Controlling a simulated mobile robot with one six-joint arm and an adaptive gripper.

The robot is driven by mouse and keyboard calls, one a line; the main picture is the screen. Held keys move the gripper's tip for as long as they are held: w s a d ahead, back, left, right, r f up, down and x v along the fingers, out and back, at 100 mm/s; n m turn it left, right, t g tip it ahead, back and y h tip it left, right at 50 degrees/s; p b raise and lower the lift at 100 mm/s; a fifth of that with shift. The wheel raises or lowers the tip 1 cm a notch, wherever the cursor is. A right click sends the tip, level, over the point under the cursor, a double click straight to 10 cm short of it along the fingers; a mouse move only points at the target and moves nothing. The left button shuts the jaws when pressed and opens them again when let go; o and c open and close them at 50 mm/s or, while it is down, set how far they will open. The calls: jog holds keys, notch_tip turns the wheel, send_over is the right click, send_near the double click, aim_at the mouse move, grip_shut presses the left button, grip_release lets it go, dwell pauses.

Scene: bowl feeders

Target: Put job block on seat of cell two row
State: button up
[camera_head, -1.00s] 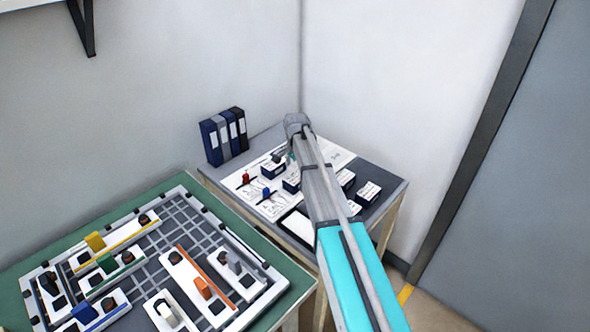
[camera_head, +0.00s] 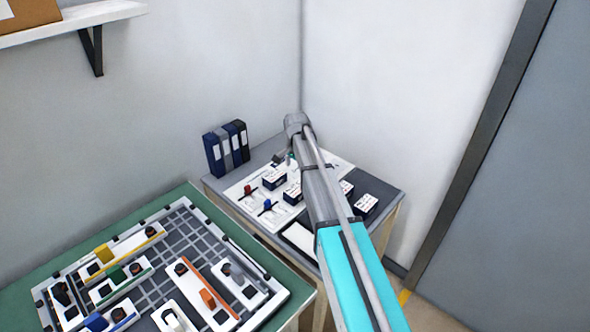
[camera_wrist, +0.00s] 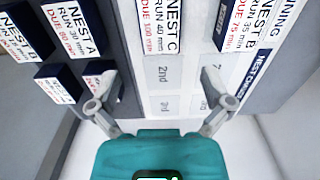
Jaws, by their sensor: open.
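Several navy blocks with white printed labels stand on the side table; one (camera_head: 275,178) shows left of my arm in the head view and another (camera_head: 365,204) right of it. In the wrist view, labels read NEST A (camera_wrist: 74,32), NEST C (camera_wrist: 161,22) and NEST B (camera_wrist: 245,22); I cannot tell which is the job block. Pale printed seats lie between my fingers, one marked 2nd (camera_wrist: 163,70), with 3rd (camera_wrist: 164,105) below it. My gripper (camera_wrist: 163,85) is open and empty above them. In the head view its tip is hard to make out.
A green bench holds a gridded board (camera_head: 200,237) with coloured parts at the left. Blue and grey binders (camera_head: 226,147) stand at the table's back. A red piece (camera_head: 249,190) and a blue piece (camera_head: 267,205) stand on the white sheet (camera_head: 247,202). Walls close off the back.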

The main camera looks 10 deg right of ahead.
dwell(0.5)
jog(key=s+n, duration=1)
jog(key=s, duration=1.9)
jog(key=shift+a+n, duration=0.3)
jog(key=shift+n, duration=0.1)
